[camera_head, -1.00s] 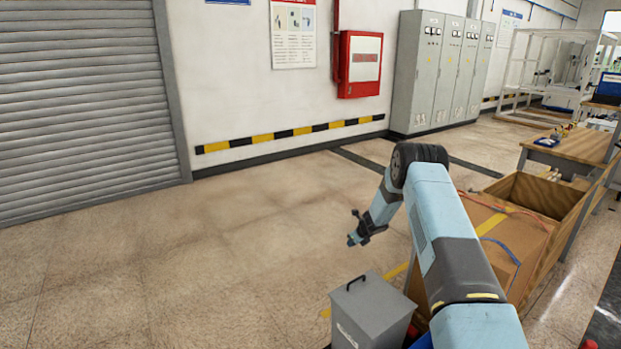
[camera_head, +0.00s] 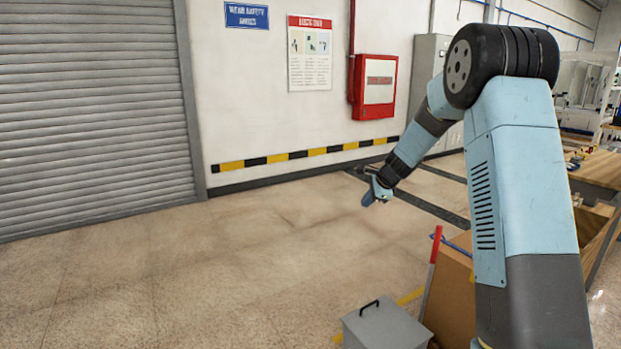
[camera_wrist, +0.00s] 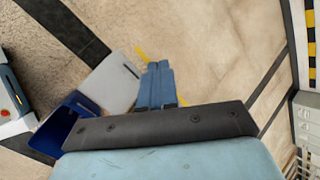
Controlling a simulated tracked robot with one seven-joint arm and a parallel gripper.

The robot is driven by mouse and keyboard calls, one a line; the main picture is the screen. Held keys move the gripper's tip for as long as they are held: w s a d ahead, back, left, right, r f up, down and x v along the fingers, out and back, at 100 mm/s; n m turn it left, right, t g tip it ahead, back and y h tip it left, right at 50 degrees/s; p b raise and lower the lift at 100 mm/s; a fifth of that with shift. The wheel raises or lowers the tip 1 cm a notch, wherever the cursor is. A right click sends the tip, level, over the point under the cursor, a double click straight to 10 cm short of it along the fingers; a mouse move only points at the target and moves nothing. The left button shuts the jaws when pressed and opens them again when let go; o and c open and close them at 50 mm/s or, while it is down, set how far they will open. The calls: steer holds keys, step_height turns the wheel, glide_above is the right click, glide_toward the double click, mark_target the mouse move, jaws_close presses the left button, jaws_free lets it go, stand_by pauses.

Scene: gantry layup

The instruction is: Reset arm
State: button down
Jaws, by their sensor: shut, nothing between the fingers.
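My gripper (camera_head: 374,193) is at the end of my raised, bent arm, in the right half of the head view. It hangs above open floor, points down and to the left, and touches nothing. In the wrist view my gripper (camera_wrist: 154,68) shows as two blue fingers lying side by side, shut with nothing between them.
A grey lidded box (camera_head: 385,325) stands on the floor below my arm; it also shows in the wrist view (camera_wrist: 112,80), beside a blue bin (camera_wrist: 68,122). A cardboard box (camera_head: 450,300) and workbench (camera_head: 597,168) stand right. Floor toward the shutter (camera_head: 90,110) is clear.

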steer(key=s+r+n+h, duration=0.1)
steer(key=s+r+n, duration=0.4)
steer(key=s+r, duration=0.5)
steer(key=s+r+n, duration=0.4)
steer(key=s+r, duration=0.3)
steer(key=s, duration=0.7)
steer(key=s+d+n+h, duration=0.1)
steer(key=s+n, duration=0.3)
steer(key=s, duration=0.9)
steer(key=s+d+n+h, duration=0.2)
steer(key=s+d+n, duration=0.1)
steer(key=s, duration=1)
steer(key=shift+d+n, duration=0.2)
steer(key=shift+n, duration=0.3)
steer(key=shift+s+f, duration=0.1)
steer(key=shift+s, duration=0.1)
